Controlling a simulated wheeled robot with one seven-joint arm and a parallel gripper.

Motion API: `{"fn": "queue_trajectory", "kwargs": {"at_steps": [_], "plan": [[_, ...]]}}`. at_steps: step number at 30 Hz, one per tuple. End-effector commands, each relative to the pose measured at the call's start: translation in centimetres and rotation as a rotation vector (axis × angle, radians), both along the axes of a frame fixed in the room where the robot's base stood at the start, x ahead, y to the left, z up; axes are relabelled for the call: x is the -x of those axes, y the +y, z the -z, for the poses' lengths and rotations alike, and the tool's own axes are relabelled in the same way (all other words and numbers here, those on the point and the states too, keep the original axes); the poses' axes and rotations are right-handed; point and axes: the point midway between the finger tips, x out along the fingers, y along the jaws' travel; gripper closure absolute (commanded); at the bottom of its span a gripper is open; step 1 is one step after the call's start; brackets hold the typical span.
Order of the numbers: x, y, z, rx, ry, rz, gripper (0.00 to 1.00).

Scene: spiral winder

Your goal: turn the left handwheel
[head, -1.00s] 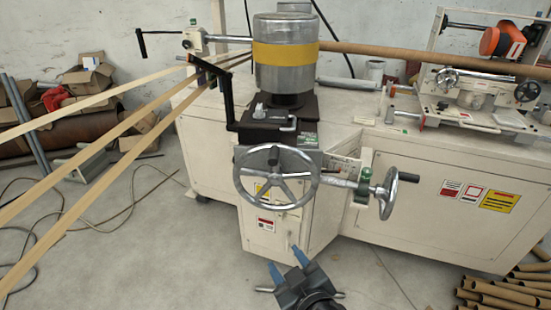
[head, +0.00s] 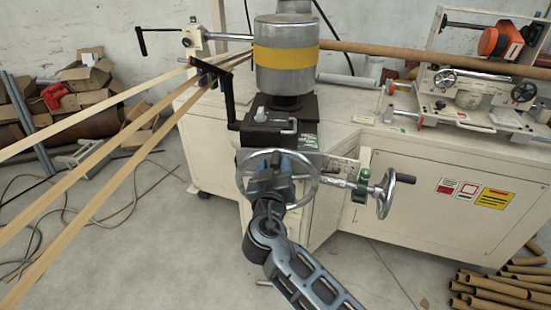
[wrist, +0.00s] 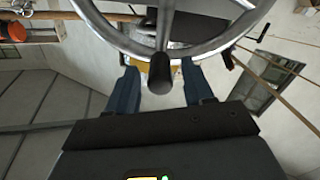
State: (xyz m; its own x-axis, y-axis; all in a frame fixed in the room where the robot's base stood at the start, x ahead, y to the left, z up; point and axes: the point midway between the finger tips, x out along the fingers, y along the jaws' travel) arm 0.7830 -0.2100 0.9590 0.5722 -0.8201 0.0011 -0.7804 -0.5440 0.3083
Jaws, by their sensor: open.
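The left handwheel (head: 317,181) is a large silver spoked wheel on the front of the machine. My gripper (head: 280,161) is in front of it in the head view and hides its hub and much of its left and lower part. In the wrist view the wheel's rim (wrist: 215,46) arcs across the top. Its dark handle (wrist: 160,76) points toward the camera, between the two blue fingers of my gripper (wrist: 160,82). The fingers are open, with a gap on each side of the handle.
A smaller handwheel (head: 385,193) with a black handle stands close on the right, on a shaft. A black crank (head: 229,101) is up to the left. Paper strips (head: 95,150) run off to the left. Cardboard tubes (head: 500,285) lie on the floor at lower right.

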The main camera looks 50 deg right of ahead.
Motion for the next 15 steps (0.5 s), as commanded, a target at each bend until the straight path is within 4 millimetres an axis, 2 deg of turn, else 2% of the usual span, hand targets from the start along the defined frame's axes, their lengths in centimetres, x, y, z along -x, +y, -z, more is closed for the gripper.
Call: {"fn": "queue_trajectory", "kwargs": {"at_steps": [6, 14, 15], "plan": [[-0.93, -1.35, -0.01, 0.000, 0.002, -0.001, 0.48], [-0.99, -1.43, 0.07, -0.001, 0.001, -0.001, 0.48], [-0.99, -1.43, 0.07, -0.001, 0.001, -0.001, 0.51]]}}
